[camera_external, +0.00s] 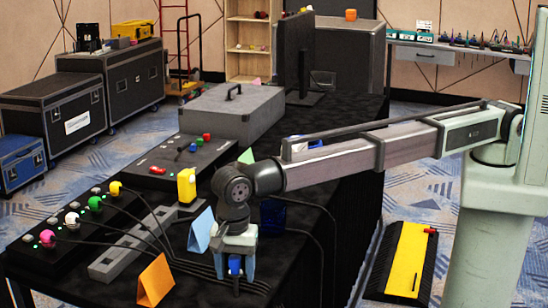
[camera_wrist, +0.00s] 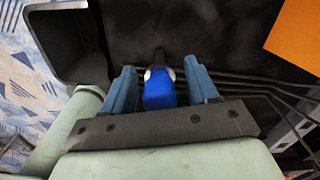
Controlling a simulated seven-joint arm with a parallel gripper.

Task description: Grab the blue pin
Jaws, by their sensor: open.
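The blue pin (camera_wrist: 159,90) stands out in the wrist view, between the two blue fingers of my gripper (camera_wrist: 162,85). It has a bright blue body, a light band at its far end and a dark tip. A gap shows between the pin and each finger, so the fingers are open around it. In the external view my gripper (camera_external: 236,266) points down at the front of the black table, and the blue pin (camera_external: 235,265) shows between its fingers. Whether the pin touches the table is hard to tell.
An orange folded card (camera_external: 155,281) and a light blue card (camera_external: 201,231) stand left of my gripper. A black box with coloured plugs (camera_external: 75,228) and several cables lies further left. A grey bar (camera_external: 135,247) and yellow block (camera_external: 186,185) are behind. The black table's (camera_external: 345,190) edge is close.

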